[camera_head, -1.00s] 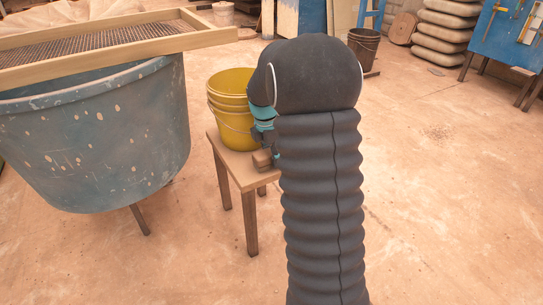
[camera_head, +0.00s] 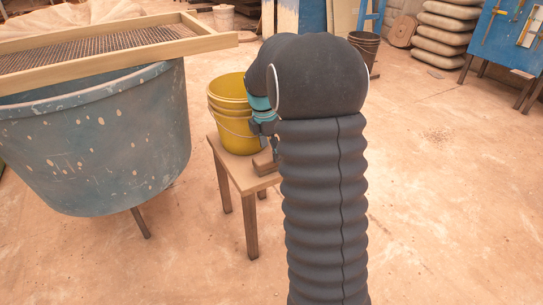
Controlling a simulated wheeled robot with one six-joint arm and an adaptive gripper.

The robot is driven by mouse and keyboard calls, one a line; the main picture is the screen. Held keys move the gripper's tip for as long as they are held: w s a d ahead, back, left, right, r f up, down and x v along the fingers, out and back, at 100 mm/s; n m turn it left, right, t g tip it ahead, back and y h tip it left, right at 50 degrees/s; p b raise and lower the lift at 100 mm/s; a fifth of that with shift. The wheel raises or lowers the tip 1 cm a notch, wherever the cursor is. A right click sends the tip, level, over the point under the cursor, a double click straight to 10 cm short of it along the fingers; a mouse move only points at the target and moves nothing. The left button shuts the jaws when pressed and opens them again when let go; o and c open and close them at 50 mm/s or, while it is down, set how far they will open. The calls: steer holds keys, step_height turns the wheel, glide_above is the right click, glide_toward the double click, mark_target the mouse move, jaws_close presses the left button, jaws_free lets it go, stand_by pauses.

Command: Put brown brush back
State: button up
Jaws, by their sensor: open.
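A brown block-like thing (camera_head: 265,162), which looks like the brush, lies on the small wooden table (camera_head: 232,165) in front of the yellow buckets. My arm covers its right side. My gripper (camera_head: 268,138) is open and partly hidden behind my arm. It shows just above the brown thing, beside the yellow buckets. I cannot tell whether it touches either.
Nested yellow buckets (camera_head: 232,112) stand on the table. A large blue tub (camera_head: 95,140) with a wood-framed sieve (camera_head: 110,58) is at left. A dark bucket (camera_head: 364,48), stacked sacks (camera_head: 440,35) and a blue tool board (camera_head: 510,38) stand behind. The floor at right is clear.

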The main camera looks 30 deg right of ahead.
mark_target(268, 157)
steer(key=r, duration=0.4)
steer(key=a+r+p, duration=0.1)
steer(key=r, duration=0.2)
steer(key=s+a+r+m+t, duration=0.2)
steer(key=s+a+r+m, duration=0.25)
steer(key=s, duration=0.25)
steer(key=s+a+r+m+t, duration=0.1)
steer(key=s+a+r+m, duration=0.2)
steer(key=s+a+m, duration=0.4)
steer(key=s+a+f+m+t, duration=0.1)
steer(key=s+a+m, duration=0.1)
steer(key=s, duration=0.5)
steer(key=s+a+f+m+t+y, duration=0.1)
steer(key=s+a+f+m, duration=0.1)
steer(key=s+m, duration=0.3)
steer(key=shift+s+f+t, duration=0.2)
steer(key=shift+s+t, duration=0.1)
steer(key=shift+s, duration=0.8)
step_height(268, 157, up, 5)
steer(key=p, duration=0.5)
